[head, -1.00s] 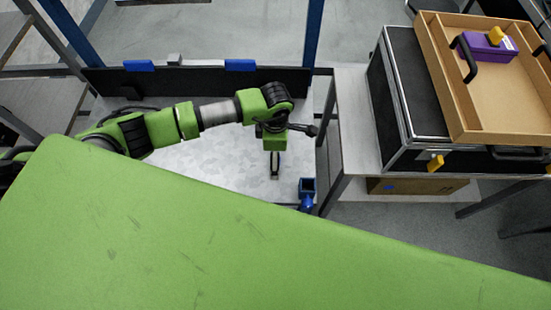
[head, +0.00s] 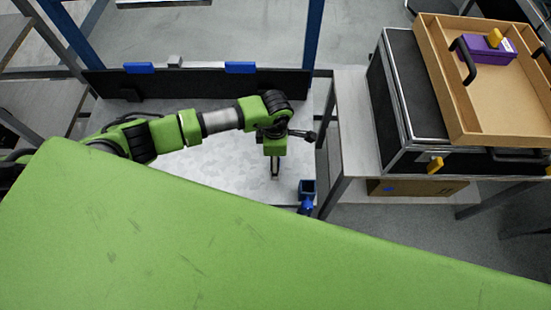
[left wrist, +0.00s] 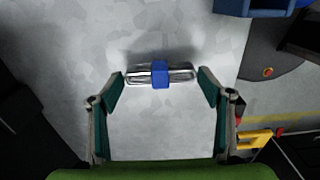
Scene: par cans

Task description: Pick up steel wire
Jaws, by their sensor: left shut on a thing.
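The steel wire (left wrist: 178,74) is a shiny silver bundle with a blue band around its middle. In the left wrist view it lies crosswise between the fingertips of my left gripper (left wrist: 162,76), which is shut on its two ends. In the head view my left gripper (head: 275,173) points down over the pale surface, and the wire cannot be made out there. Whether the wire touches the surface is hard to tell. My right gripper is not in view.
A blue holder (head: 307,188) stands just right of my left gripper. A grey table (head: 358,125) with a black case (head: 412,95) and a wooden tray (head: 485,112) is at the right. A dark board (head: 195,83) with blue clips borders the pale surface (head: 230,165) at the back.

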